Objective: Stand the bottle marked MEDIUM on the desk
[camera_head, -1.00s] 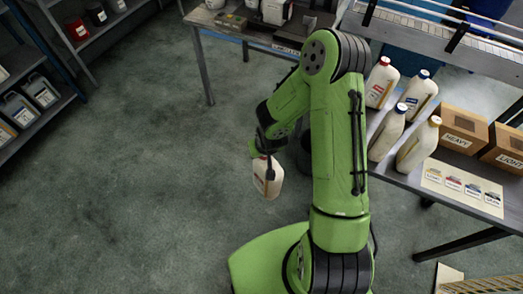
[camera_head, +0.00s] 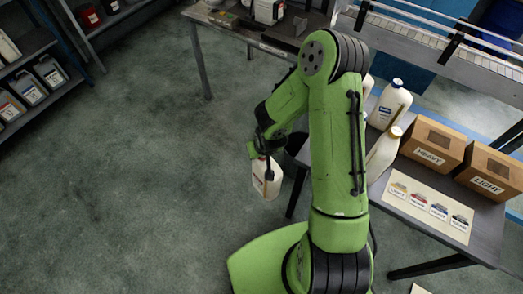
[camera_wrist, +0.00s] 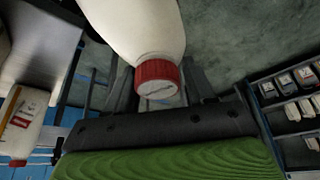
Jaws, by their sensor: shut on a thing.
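My gripper (camera_head: 262,152) is shut on a white bottle (camera_head: 266,180), which hangs over open floor left of my arm. The bottle shows a label with orange-red on it, too small to read. In the wrist view it is a white bottle (camera_wrist: 140,25) with a red cap (camera_wrist: 158,79) between my fingers (camera_wrist: 162,90). A dark grey desk (camera_head: 225,31) stands at the top, beyond my gripper. Other white bottles stand on the table at right, including a blue-capped one (camera_head: 390,105) and a pale-capped one (camera_head: 384,152). My arm hides part of that group.
The right table (camera_head: 485,225) holds boxes marked HEAVY (camera_head: 431,157) and LIGHT (camera_head: 488,187) and a label sheet (camera_head: 430,208). A white machine (camera_head: 268,11) and a dark flat item (camera_head: 297,27) sit on the desk. Shelves (camera_head: 60,95) stand left. The floor between is clear.

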